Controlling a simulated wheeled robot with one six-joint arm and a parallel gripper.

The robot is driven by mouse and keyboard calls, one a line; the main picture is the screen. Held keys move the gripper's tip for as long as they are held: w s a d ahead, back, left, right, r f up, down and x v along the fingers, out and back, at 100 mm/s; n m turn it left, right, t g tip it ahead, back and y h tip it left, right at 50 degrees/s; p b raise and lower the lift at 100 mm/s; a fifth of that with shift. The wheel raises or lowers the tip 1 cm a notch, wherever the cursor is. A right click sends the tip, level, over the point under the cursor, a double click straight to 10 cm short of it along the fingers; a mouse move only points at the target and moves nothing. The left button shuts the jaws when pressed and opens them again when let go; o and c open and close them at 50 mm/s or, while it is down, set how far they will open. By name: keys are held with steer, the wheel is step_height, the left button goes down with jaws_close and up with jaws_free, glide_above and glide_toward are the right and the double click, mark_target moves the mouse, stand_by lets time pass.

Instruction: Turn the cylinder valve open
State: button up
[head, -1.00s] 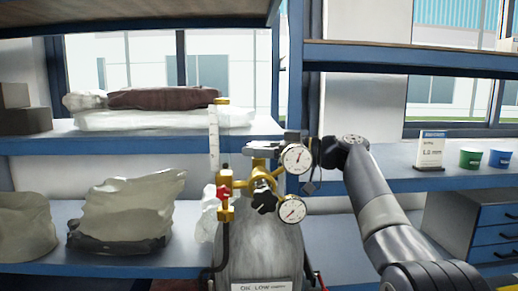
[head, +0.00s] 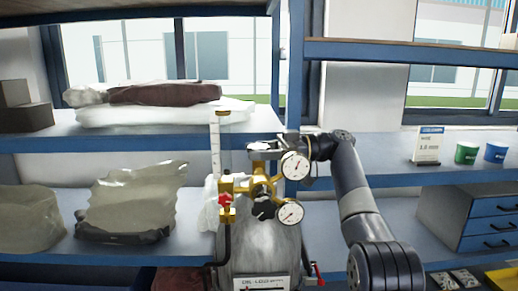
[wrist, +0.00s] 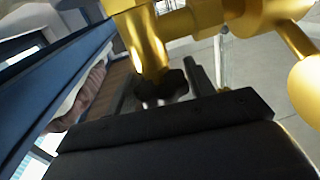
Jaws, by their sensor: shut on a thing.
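The grey gas cylinder (head: 262,250) stands upright in front of the shelves, with brass valve and regulator fittings (head: 240,185) on top. My gripper (head: 264,148) reaches in from the right at the top of these fittings, behind the upper gauge. It is shut on the cylinder valve; the gauge and the jaws hide the grip itself. In the wrist view, my dark gripper (wrist: 170,118) crosses the lower half, close to the brass fittings (wrist: 145,45). A black lobed knob (wrist: 168,88) shows just beyond it.
Two round gauges, upper (head: 295,165) and lower (head: 290,213), sit close to my gripper. A red knob (head: 226,201), a black knob (head: 263,209) and a clear flow tube (head: 215,150) are on the front and left. Shelves with wrapped bags (head: 130,205) stand behind.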

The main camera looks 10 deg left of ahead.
steer(key=shift+r, duration=0.1)
steer(key=o, duration=1)
steer(key=shift+c, duration=0.2)
steer(key=shift+m+t+y+b, duration=0.3)
steer(key=shift+m+t+b, duration=0.2)
steer(key=shift+t, duration=0.2)
